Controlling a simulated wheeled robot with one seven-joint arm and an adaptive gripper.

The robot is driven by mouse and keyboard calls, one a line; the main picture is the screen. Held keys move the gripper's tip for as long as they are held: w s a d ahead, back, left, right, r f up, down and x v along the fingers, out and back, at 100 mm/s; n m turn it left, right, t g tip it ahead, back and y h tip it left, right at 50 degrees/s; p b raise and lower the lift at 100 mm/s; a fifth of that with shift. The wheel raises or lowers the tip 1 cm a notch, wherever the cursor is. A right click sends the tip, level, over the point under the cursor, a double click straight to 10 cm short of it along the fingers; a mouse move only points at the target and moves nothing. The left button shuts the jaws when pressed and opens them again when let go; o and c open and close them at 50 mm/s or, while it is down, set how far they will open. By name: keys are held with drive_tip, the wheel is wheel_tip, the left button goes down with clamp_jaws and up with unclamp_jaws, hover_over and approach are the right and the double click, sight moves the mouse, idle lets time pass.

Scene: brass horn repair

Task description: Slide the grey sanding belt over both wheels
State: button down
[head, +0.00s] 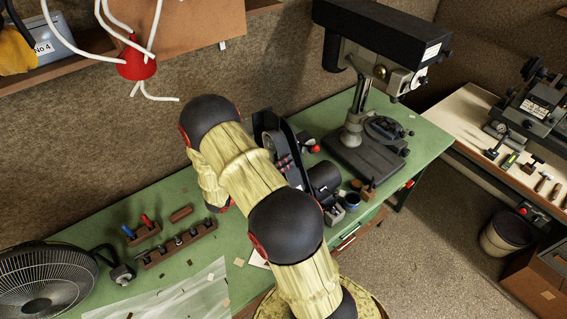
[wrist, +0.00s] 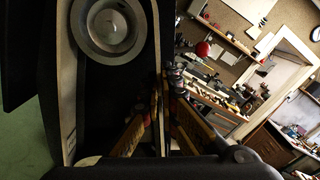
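The belt sander (head: 294,177) stands on the green bench, partly hidden behind my arm. In the wrist view a round grey wheel (wrist: 108,27) sits at the top, against the black backing. The sanding belt (wrist: 72,90) shows nearly edge-on as a pale strip left of the wheel, with another run on the right. My gripper (wrist: 166,84) has its fingertips close together, with the right run between them; it looks pinched. The second wheel is not visible, and I cannot tell how far the belt sits over the wheels.
A drill press (head: 365,140) stands right of the sander on the bench (head: 425,135). A wooden tool rack (head: 180,244) and a fan (head: 40,280) are at left. A red hanging hub (head: 136,65) with white tubes is above.

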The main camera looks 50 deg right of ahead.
drive_tip(key=shift+d, duration=0.25)
drive_tip(key=c, duration=2)
unclamp_jaws()
drive_tip(key=shift+o, duration=0.2)
drive_tip(key=shift+a, duration=0.1)
drive_tip(key=shift+c, duration=0.2)
drive_tip(key=v, duration=0.7)
